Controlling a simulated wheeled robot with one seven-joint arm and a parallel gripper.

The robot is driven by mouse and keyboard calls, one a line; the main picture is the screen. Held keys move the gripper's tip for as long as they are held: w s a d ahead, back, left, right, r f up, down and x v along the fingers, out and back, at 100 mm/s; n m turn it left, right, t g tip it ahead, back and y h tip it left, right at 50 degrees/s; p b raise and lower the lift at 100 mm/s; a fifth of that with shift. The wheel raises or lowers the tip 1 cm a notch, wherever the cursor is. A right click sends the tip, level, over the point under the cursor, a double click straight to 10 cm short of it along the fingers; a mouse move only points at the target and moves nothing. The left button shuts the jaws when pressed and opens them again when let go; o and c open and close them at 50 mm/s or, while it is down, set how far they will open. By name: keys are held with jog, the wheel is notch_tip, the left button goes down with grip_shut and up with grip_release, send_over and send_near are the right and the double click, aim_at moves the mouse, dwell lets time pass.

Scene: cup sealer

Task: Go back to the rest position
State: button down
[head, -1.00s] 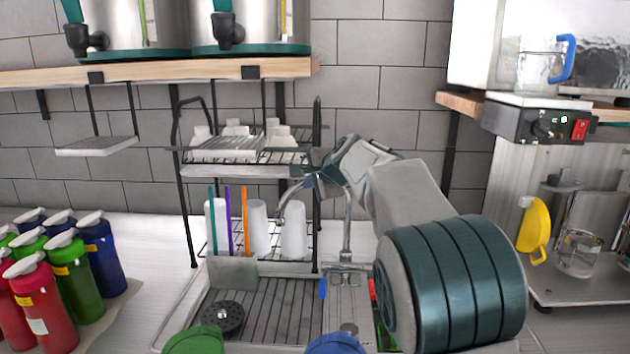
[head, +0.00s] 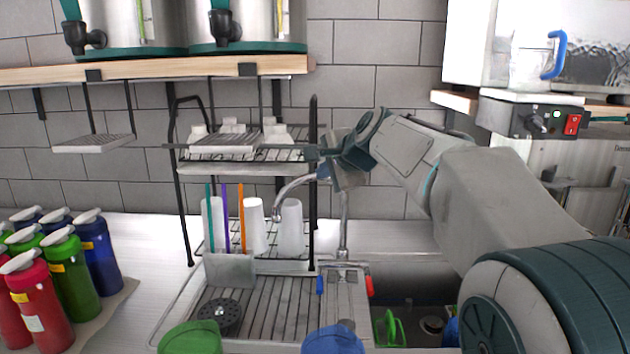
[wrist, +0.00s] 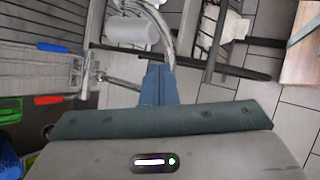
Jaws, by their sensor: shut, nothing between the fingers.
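My gripper (head: 318,153) is in front of the right side of the wire rack, at about the height of its upper shelf, just above the curved tap. Its fingers point left and carry nothing. In the wrist view, my gripper (wrist: 158,75) shows its blue fingers together and empty, with the tap (wrist: 155,20) close beyond them. I cannot tell whether the fingers touch the tap. My arm reaches in from the lower right and hides part of the sink and the machine.
The wire rack (head: 313,230) holds white cups (head: 254,226) and straws. Red, green and blue bottles (head: 97,262) stand at left. A blue-handled jug (head: 530,62) is on the right shelf. Green and blue rounded tops (head: 190,339) lie at the front edge.

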jog(key=s+d+f+n+g+h, duration=0.2)
jog(key=s+d+f+n, duration=0.2)
jog(key=s+f, duration=0.4)
jog(key=s+d+f+n+g+h, duration=0.2)
jog(key=s+d+f, duration=0.5)
jog(key=s, duration=0.8)
jog(key=s+d+f+n+g+h, duration=0.2)
jog(key=s+d+f+n, duration=0.3)
jog(key=s+f, duration=0.5)
jog(key=shift+s+d+f+n+g, duration=0.3)
jog(key=shift+s+d+f+g, duration=0.1)
jog(key=shift+s, duration=0.25)
